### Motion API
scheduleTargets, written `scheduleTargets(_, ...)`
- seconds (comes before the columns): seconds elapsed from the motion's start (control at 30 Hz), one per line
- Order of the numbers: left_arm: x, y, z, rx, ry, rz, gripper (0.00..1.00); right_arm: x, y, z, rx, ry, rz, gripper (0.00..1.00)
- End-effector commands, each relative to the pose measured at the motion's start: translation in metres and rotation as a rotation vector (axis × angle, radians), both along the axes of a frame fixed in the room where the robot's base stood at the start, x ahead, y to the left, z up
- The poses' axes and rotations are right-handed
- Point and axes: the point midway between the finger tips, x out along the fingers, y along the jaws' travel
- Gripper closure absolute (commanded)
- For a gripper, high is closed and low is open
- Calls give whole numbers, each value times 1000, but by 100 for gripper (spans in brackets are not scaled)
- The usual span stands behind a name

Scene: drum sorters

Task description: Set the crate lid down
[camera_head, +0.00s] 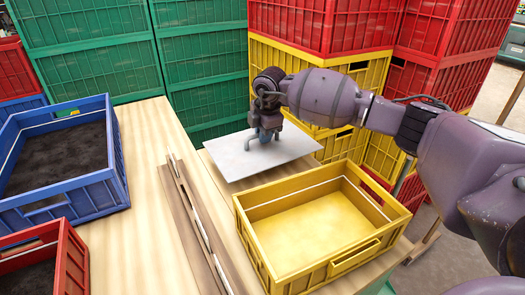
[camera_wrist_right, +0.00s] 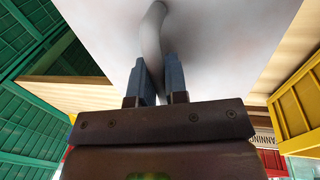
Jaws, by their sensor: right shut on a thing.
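The crate lid (camera_head: 243,165) is a flat pale grey panel, seen behind the open yellow crate (camera_head: 372,212) in the head view. My right gripper (camera_head: 265,133) is over the lid, shut on its upright bent handle. In the right wrist view the grey handle (camera_wrist_right: 152,32) passes between the two blue fingers of the right gripper (camera_wrist_right: 156,78), and the pale lid (camera_wrist_right: 220,40) fills the top. I cannot tell whether the lid touches the wooden table or hangs just above it. The yellow crate looks empty. My left gripper is not in view.
A blue crate (camera_head: 95,188) with dark contents and a red crate (camera_head: 75,262) stand on the wooden table (camera_head: 150,190) at left. Thin brown strips (camera_head: 195,225) run along its middle. Stacked green (camera_head: 90,45), yellow (camera_head: 350,140) and red crates (camera_head: 315,25) wall off the back.

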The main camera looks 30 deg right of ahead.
Motion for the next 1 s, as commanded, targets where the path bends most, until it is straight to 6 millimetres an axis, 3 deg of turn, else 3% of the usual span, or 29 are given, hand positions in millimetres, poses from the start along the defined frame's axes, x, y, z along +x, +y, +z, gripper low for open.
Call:
scheduleTargets(0.4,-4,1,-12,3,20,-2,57,0,0,-56,0,5,1,100)
scheduleTargets(0.83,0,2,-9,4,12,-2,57,0,0,-58,0,-1,0,100)
scheduleTargets(0.87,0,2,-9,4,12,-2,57,0,0,-58,0,-1,1,83)
scheduleTargets(1.0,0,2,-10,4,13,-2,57,0,0,-58,0,-1,1,62)
